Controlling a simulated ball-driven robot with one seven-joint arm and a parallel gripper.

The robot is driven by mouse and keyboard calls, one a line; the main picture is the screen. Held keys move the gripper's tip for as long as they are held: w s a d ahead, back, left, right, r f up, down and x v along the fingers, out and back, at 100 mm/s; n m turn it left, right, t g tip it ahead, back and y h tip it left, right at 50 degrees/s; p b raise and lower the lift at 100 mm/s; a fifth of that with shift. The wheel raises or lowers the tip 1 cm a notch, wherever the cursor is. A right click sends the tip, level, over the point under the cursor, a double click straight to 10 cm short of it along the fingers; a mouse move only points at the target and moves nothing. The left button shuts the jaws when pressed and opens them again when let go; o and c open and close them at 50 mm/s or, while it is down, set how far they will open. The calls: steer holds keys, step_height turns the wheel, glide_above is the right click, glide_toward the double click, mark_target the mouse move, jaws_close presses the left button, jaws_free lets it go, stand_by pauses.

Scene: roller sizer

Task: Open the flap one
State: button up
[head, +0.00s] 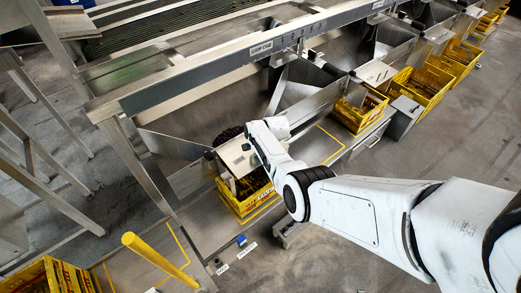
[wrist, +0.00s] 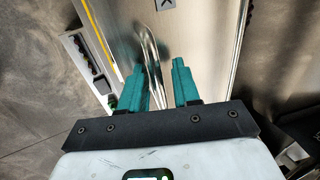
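A steel flap (head: 236,157) sits at the front of the nearest chute, above a yellow crate (head: 246,200). In the wrist view a steel plate (wrist: 205,30), which looks like this flap, fills the middle, with a dark arrow label at its top. A curved shiny metal bar, looking like a handle (wrist: 150,42), stands out from it. My gripper (wrist: 159,72) has two teal fingers spread apart, with the bar's lower end showing between them. Whether they touch it I cannot tell. In the head view my white wrist is beside the flap and the fingers are hidden.
A long steel rail (head: 240,55) runs above the chutes. More yellow crates (head: 360,108) stand under chutes to the right. A yellow post (head: 155,257) stands at the front left, near another crate (head: 47,275). Grey floor is free at the lower right.

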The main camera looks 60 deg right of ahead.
steer(key=p+v, duration=0.3)
steer(key=v, duration=0.7)
steer(key=shift+r, duration=0.35)
steer(key=shift+s, duration=0.15)
steer(key=s+a+r+n+g+b, duration=0.1)
steer(key=s+a+r+n, duration=0.1)
steer(key=s+a+n, duration=0.8)
steer(key=s+a+r+n+g+y+b, duration=0.1)
steer(key=s+a+r+n+g, duration=0.1)
steer(key=s+a+n, duration=0.8)
steer(key=s+a, duration=0.5)
steer(key=shift+s+a+n, duration=0.2)
steer(key=shift+a+n, duration=0.05)
steer(key=shift+n, duration=0.05)
steer(key=shift+r, duration=0.1)
stand_by(0.7)
